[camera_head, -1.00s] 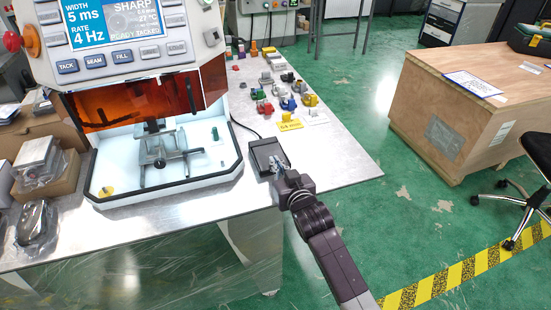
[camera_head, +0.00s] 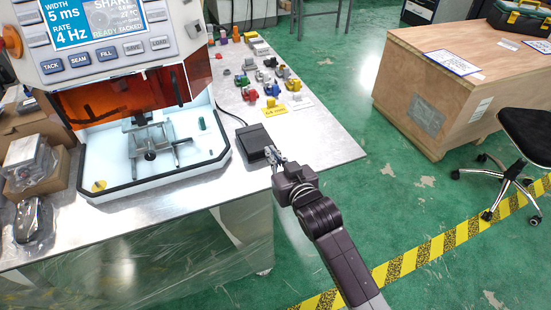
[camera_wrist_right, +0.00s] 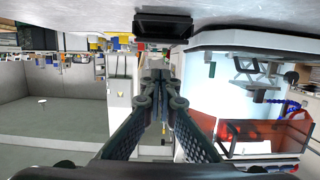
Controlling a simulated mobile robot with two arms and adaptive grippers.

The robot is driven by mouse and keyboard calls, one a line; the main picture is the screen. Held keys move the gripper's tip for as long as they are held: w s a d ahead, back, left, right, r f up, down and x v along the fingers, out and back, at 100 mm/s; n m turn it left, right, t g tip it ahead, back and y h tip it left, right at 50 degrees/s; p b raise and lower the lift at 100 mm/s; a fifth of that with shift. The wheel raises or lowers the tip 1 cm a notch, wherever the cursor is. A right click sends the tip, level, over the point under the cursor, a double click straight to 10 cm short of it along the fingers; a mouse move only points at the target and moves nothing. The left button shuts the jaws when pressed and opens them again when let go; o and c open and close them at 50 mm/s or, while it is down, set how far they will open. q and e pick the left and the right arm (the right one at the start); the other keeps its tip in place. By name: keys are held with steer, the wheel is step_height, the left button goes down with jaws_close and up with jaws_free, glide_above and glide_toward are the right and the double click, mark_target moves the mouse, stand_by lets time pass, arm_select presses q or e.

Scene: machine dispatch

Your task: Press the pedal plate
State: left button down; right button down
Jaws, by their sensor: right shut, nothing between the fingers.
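The black pedal plate (camera_head: 252,138) lies on the metal table, right of the welding machine, with a cable running behind it. It also shows as a dark block at the top of the right wrist view (camera_wrist_right: 163,24). My right gripper (camera_head: 271,153) is at the pedal's front right corner in the head view, its fingers shut and empty. In the right wrist view its fingertips (camera_wrist_right: 155,82) are together, with a visible gap in the picture between them and the pedal. Whether they touch the pedal is not clear. My left gripper is not in view.
The welding machine (camera_head: 150,155) with an orange shield stands left of the pedal. Several small coloured parts (camera_head: 268,85) and a yellow card (camera_head: 272,112) lie behind it. A wooden crate (camera_head: 430,95) and a chair (camera_head: 520,150) stand right. Green floor lies between.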

steer(key=v, duration=0.2)
steer(key=shift+s, duration=0.35)
stand_by(0.4)
